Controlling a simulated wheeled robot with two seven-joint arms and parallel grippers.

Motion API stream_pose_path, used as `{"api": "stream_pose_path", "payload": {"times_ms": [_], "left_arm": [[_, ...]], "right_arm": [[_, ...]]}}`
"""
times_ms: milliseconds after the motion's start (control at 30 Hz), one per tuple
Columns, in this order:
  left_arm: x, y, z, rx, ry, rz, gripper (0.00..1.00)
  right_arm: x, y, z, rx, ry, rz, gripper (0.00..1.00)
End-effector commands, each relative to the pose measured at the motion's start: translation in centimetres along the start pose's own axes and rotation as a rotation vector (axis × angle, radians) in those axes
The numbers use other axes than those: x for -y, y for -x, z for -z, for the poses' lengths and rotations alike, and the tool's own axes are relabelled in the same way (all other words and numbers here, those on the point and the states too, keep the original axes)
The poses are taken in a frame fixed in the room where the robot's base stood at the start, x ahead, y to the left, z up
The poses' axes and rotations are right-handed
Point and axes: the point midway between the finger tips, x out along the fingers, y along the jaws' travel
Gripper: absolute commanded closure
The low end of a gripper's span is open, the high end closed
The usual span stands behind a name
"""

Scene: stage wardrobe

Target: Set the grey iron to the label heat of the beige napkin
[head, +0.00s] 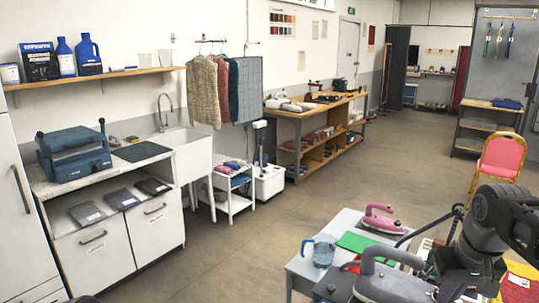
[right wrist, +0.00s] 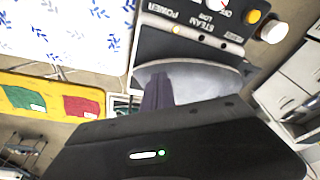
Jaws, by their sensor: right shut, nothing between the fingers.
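The grey iron (head: 393,286) stands at the near edge of the head view, its handle up, partly cut off by the frame. Its heat setting cannot be read. My right gripper shows in the right wrist view with its dark fingers (right wrist: 160,85) together and empty, in front of a grey rounded surface. Beside them is a black control panel (right wrist: 190,38) marked STEAM and POWER, with a yellow button and a pale knob. My right arm covers the area right of the iron in the head view. I cannot make out a beige napkin or its label.
A pink chair (head: 501,155) stands behind.

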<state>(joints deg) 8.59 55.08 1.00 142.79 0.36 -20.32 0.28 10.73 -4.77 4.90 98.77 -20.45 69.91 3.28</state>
Motion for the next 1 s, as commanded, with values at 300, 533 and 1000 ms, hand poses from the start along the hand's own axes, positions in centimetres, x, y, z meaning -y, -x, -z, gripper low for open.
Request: {"api": "stream_pose_path", "payload": {"times_ms": [300,533,1000], "left_arm": [[-1.4,3.6,0.0,0.000,0.000,0.000,0.53],[-1.4,3.7,0.0,0.000,0.000,0.000,0.53],[-0.9,2.5,-0.1,0.000,0.000,0.000,0.53]], "right_arm": [[0.0,4.4,1.1,0.000,0.000,0.000,1.00],[0.0,4.6,1.2,0.000,0.000,0.000,1.00],[-0.9,2.9,0.8,0.011,-0.020,-0.006,1.00]]}}
